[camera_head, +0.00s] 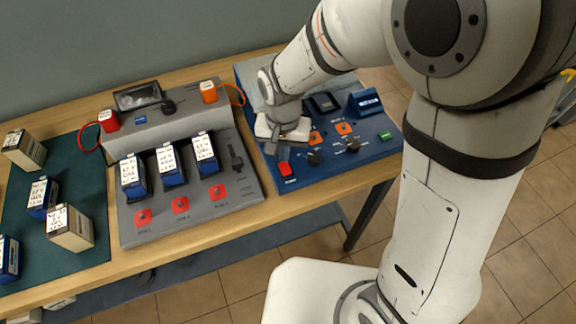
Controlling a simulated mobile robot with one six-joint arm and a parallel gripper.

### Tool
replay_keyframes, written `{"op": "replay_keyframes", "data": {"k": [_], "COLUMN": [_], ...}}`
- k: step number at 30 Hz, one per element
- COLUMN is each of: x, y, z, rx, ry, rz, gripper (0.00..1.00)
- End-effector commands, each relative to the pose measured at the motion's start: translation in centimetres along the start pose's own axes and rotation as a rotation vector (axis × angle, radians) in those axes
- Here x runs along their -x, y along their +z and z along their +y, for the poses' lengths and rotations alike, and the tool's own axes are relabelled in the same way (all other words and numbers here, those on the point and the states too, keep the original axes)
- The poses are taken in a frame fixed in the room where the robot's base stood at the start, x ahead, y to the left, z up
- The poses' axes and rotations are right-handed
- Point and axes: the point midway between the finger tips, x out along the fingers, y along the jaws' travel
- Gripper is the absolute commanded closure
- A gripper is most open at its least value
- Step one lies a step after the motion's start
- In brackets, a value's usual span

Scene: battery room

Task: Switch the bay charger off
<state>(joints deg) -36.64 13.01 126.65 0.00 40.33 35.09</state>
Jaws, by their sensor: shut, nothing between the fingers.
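A grey charger unit (215,216) with three blue batteries in its slots stands on the bench. A small black lever or slider (237,160) is on its right side, and red square buttons (180,205) lie along its front. A blue panel (300,181) stands to its right, with a red switch (285,169), dark knobs and a green switch (385,136). My gripper (283,156) is shut and empty, pointing down over the left part of the blue panel, just above the red switch. I cannot tell whether it touches the switch. The labels are too small to read.
A dark green mat (87,258) on the left holds several loose batteries. Red and orange clamps (209,92) with cables sit at the back of the grey unit. A blue box (365,103) stands at the blue panel's back right. Orange squares (343,128) lie near the knobs.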

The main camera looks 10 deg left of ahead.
Motion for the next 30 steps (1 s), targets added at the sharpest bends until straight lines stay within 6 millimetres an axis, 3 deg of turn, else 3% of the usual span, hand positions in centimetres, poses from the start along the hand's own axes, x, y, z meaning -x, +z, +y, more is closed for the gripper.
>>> {"op": "replay_keyframes", "data": {"k": [30], "x": [-1.6], "y": [0.0], "z": [0.0], "rx": [0.001], "ry": [0.0], "rz": [0.0], "gripper": [1.0]}}
